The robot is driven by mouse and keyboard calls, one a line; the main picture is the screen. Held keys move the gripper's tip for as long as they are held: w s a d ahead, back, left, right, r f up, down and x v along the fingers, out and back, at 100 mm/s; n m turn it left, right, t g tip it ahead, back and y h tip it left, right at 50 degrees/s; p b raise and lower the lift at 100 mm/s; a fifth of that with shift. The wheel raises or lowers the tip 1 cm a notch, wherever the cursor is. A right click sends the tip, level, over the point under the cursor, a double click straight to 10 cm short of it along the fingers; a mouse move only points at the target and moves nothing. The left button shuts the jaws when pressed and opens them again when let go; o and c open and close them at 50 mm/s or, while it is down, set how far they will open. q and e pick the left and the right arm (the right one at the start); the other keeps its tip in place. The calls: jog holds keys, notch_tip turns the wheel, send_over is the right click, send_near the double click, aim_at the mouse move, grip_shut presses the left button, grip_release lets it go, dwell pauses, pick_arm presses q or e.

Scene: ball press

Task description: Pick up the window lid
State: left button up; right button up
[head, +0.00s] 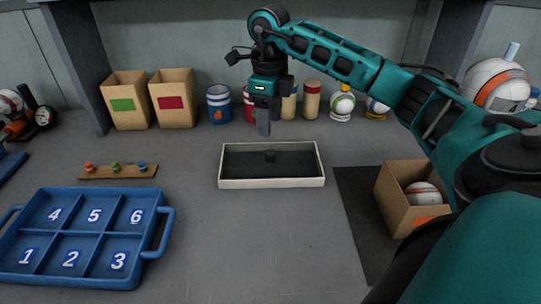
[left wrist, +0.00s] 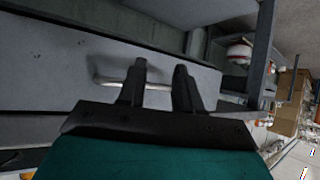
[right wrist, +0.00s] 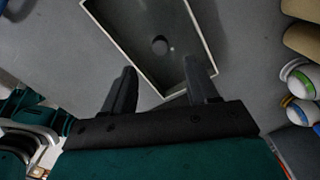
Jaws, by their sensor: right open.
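The window lid (head: 231,183) lies flat on the table's middle, with a pale rectangular frame, a dark pane and a small dark knob (head: 270,156) at its centre. It also shows in the right wrist view, with its knob (right wrist: 160,45) beyond the fingertips. My right gripper (head: 263,132) is open and empty, pointing down above the lid's far side, apart from the knob. Its two spread fingers show in the right wrist view (right wrist: 160,70). My left gripper (left wrist: 161,70) is open and empty in the left wrist view; the head view does not show it.
A blue numbered tray (head: 92,283) stands at the left front. A wooden strip with coloured pegs (head: 118,172) lies behind it. Boxes (head: 172,100) and cans (head: 219,104) line the back. A cardboard box (head: 394,200) with a ball stands right on a dark mat (head: 358,205).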

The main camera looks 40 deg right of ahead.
aim_at(271, 152)
jog(key=f, duration=0.4)
jog(key=f+b, duration=0.1)
jog(key=f, duration=0.3)
jog(key=shift+s+f, duration=0.2)
jog(key=shift+f, duration=0.2)
jog(key=shift+c, duration=0.4)
grip_shut()
